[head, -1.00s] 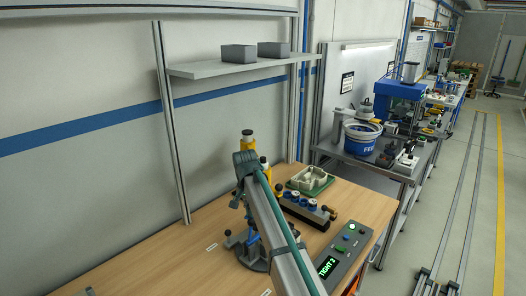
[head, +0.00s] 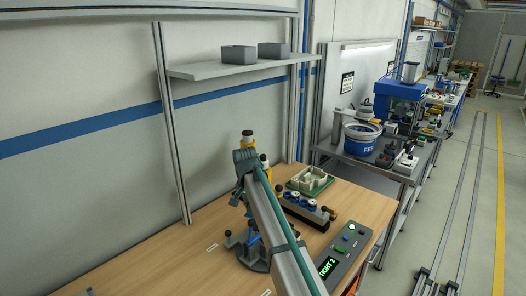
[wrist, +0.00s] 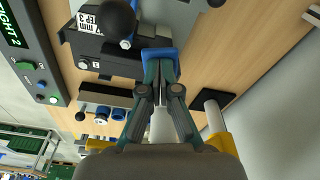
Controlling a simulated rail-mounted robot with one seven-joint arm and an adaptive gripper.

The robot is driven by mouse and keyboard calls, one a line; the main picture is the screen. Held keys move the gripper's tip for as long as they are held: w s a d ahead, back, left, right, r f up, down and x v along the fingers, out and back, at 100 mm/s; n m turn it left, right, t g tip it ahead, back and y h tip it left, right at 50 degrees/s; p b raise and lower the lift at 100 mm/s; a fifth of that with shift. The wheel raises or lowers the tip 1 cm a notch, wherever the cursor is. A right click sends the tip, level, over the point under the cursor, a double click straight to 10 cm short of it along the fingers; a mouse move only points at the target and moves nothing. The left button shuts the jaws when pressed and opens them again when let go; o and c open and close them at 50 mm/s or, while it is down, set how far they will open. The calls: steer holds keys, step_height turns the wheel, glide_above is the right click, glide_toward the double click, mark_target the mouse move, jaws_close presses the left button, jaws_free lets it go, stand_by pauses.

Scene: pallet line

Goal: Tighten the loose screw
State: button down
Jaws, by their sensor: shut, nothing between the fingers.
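In the wrist view my gripper (wrist: 160,68) is shut, its fingertips close together at a blue piece, over the edge of a dark grey fixture (wrist: 100,45). The fixture carries a "STEP 3" label, a black ball knob (wrist: 116,18) and a small round screw head (wrist: 83,64) beside a mark "1". I cannot tell whether this screw is loose. In the head view my arm covers my gripper and most of the fixture, whose round grey base (head: 250,258) shows on the wooden bench. A control box (head: 338,258) reads "TIGHT 2" in green.
A holder with blue-ringed parts (head: 305,207) and a green tray with a pale casting (head: 310,180) stand behind the control box. Yellow-and-black posts stand by my arm. The bench's left side (head: 140,262) is mostly clear. A shelf (head: 235,67) hangs above.

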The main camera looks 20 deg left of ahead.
step_height(320, 180, up, 8)
steer(key=p, duration=0.3)
steer(key=shift+f+p, duration=0.15)
steer(key=shift+p, duration=0.2)
stand_by(0.3)
